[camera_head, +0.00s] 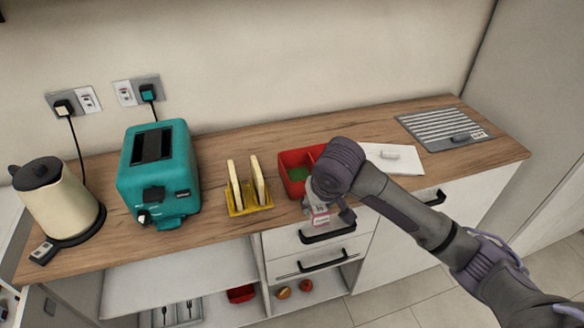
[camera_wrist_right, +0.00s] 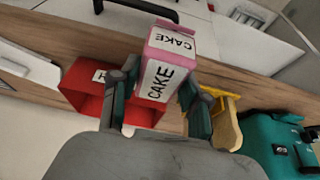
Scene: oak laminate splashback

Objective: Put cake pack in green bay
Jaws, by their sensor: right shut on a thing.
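The cake pack (camera_wrist_right: 166,72) is a pink and white box marked CAKE. In the right wrist view it is between the two fingers of my right gripper (camera_wrist_right: 158,100), which is shut on it. In the head view the cake pack (camera_head: 320,219) shows below my right gripper (camera_head: 328,203), near the counter's front edge. The red bin (camera_head: 288,157) stands just behind it, with a green-floored bay (camera_head: 298,173) visible at its left. The arm hides the right part of the bin. The red bin (camera_wrist_right: 82,76) also shows in the right wrist view, beside the pack. My left gripper is out of view.
A yellow toast rack (camera_head: 236,209) with two slices stands left of the bin. A teal toaster (camera_head: 158,170) and a cream kettle (camera_head: 57,203) are farther left. A white board (camera_head: 402,161) and a grey striped mat (camera_head: 440,123) lie to the right.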

